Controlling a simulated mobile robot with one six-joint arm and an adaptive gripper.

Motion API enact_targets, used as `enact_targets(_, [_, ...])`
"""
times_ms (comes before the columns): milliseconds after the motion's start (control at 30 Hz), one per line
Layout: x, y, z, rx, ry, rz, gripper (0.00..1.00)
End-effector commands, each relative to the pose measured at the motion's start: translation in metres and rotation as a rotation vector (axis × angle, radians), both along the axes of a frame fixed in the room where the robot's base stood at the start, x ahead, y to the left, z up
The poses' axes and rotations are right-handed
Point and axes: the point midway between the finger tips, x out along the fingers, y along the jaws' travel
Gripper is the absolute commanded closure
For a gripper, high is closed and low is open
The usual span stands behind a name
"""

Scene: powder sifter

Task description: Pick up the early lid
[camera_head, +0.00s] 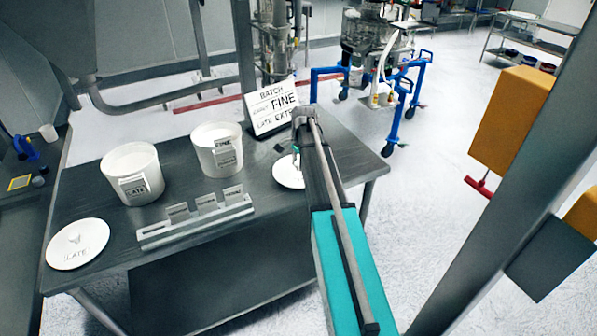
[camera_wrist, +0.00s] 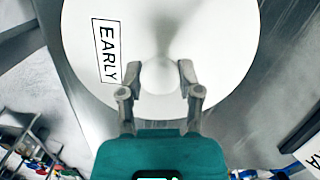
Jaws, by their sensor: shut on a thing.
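The early lid is a round white disc with a knob in its middle and a label reading EARLY, filling much of the wrist view (camera_wrist: 215,45). In the head view it shows partly behind my arm (camera_head: 285,175), low at the table's right side; I cannot tell if it touches the table. My gripper (camera_wrist: 160,80) is shut on the lid's knob, one finger on each side. In the head view my gripper (camera_head: 297,152) is mostly hidden by my own arm.
The late lid (camera_head: 78,244) lies at the table's front left. Two white tubs (camera_head: 132,173) (camera_head: 218,149) stand behind a card rack (camera_head: 196,222). A batch sign (camera_head: 273,106) stands close behind my gripper. The dark table (camera_head: 270,225) has bare room at the front right.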

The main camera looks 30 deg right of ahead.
Motion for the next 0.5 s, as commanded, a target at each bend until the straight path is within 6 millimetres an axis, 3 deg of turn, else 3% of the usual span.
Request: enact_targets(500, [0.0000, 0.0000, 0.0082, 0.000, 0.000, 0.000, 1.00])
